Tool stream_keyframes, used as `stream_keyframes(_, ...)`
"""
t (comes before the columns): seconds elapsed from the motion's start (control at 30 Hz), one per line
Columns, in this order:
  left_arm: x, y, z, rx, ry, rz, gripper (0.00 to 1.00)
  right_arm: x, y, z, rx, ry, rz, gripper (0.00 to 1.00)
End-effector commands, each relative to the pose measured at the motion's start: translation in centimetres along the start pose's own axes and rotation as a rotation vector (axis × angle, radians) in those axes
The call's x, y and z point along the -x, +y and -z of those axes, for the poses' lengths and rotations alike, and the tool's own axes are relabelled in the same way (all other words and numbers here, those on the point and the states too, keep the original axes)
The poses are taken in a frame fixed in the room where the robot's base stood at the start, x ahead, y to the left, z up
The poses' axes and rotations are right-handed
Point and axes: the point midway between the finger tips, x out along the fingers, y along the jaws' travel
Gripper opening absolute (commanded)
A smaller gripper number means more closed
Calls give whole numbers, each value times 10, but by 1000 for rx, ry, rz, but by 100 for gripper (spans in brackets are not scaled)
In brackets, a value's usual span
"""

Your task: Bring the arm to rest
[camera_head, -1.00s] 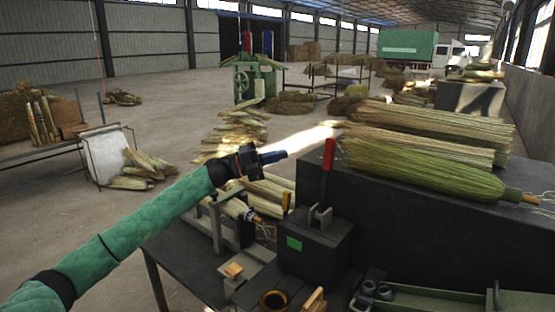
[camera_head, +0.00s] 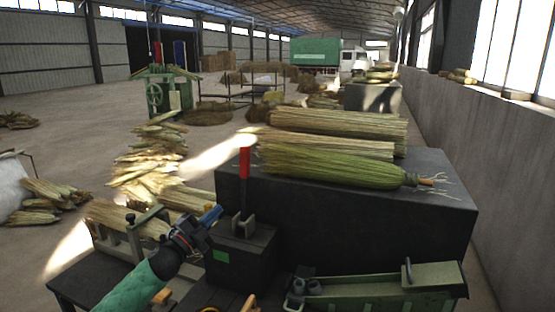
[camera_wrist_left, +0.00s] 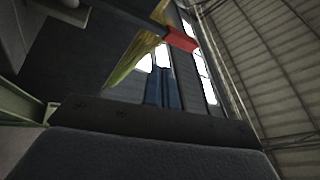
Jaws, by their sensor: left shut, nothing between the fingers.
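My left arm, in a green sleeve, comes in from the bottom left in the head view. Its gripper (camera_head: 211,217) is shut and empty, with blue fingers pointing up and right. It hangs in front of the black box with the red lever (camera_head: 244,163), left of the lever. In the left wrist view the blue fingers (camera_wrist_left: 164,88) are together with nothing between them, and the red lever grip (camera_wrist_left: 180,40) shows beyond them. My right gripper is not in view.
Broom bundles (camera_head: 330,165) lie on a large dark block (camera_head: 430,212) behind the lever box (camera_head: 240,255). A green metal fixture (camera_head: 385,292) stands at the front right. More straw bundles (camera_head: 150,165) lie at the left. The floor beyond is partly open.

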Motion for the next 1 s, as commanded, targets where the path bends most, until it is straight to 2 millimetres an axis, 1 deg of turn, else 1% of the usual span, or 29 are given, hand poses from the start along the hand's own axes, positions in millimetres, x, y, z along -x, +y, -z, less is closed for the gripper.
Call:
stream_keyframes(0.03,9,16,2,48,-49,1,0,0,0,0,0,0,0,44)
stream_keyframes(0.17,34,48,3,160,-189,0,0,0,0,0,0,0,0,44)
stream_keyframes(0.27,57,73,4,245,-302,-9,0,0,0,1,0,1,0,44)
stream_keyframes(0.47,112,122,10,412,-531,-44,0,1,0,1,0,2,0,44)
stream_keyframes(0.5,124,132,12,444,-578,-54,0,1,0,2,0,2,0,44)
stream_keyframes(0.57,143,146,15,493,-648,-69,0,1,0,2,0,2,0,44)
stream_keyframes(0.6,157,156,18,524,-697,-82,0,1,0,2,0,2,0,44)
stream_keyframes(0.67,178,170,22,572,-768,-102,0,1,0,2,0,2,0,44)
stream_keyframes(0.7,192,178,26,603,-816,-115,0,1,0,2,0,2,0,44)
stream_keyframes(0.77,215,192,33,649,-888,-139,0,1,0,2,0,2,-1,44)
stream_keyframes(0.8,230,200,38,680,-936,-154,0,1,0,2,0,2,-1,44)
stream_keyframes(0.87,254,212,47,724,-1009,-181,0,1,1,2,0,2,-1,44)
stream_keyframes(0.9,269,220,53,754,-1057,-199,0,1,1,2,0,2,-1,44)
stream_keyframes(0.97,293,230,63,797,-1129,-227,0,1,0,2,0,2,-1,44)
stream_keyframes(1.0,310,238,71,825,-1178,-248,0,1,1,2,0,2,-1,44)
